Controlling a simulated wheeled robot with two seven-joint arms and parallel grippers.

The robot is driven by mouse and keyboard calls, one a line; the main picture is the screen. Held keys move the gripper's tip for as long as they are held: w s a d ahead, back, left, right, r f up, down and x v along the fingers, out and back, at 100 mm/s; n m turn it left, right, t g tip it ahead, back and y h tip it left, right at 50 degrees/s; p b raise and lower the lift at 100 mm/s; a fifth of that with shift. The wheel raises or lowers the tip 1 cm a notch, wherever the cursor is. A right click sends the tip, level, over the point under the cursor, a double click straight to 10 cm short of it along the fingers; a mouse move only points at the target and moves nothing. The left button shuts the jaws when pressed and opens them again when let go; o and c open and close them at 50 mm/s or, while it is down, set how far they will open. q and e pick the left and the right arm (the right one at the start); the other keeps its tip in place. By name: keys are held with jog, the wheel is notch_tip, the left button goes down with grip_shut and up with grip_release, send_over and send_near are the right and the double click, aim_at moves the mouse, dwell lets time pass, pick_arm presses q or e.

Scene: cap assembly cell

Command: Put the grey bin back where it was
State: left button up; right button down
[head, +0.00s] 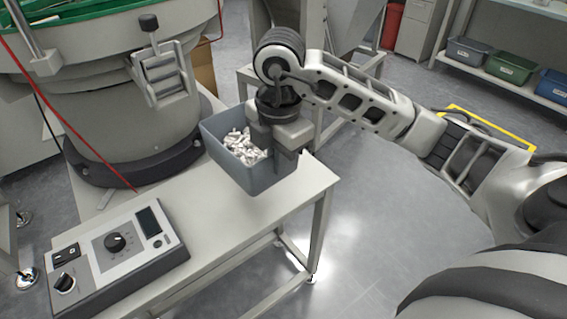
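The grey bin (223,163) is an open box holding many small shiny metallic parts (241,147). It is at the far right end of the pale table, upright or nearly so. I cannot tell whether its base touches the table top or is slightly above it. My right gripper (277,152) points down over the bin's right wall and appears shut on its rim. The fingertips are partly hidden. My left gripper is not in view.
A control box (118,255) with a dial lies on the near left of the table (220,225). A large round feeder (130,120) stands behind it. Blue and green bins (510,67) sit on a shelf at upper right. The table's middle is clear.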

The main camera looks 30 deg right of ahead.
jog(key=shift+d+m, duration=0.1)
jog(key=shift+m, duration=0.2)
jog(key=w+d+f, duration=0.2)
jog(key=d+f, duration=0.1)
jog(key=d, duration=0.1)
jog(key=w+d+f+b, duration=0.1)
jog(key=w+d+f, duration=0.1)
jog(key=d+f, duration=0.1)
jog(key=w+d+f+b, duration=0.1)
jog(key=w+d+f, duration=0.2)
jog(key=d, duration=0.1)
jog(key=shift+d+f, duration=0.3)
jog(key=shift+f, duration=0.05)
notch_tip(320, 180, down, 3)
jog(key=shift+w+d+f, duration=0.1)
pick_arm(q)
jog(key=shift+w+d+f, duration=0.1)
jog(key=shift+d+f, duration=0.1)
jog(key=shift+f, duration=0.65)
pick_arm(e)
jog(key=shift+f, duration=0.15)
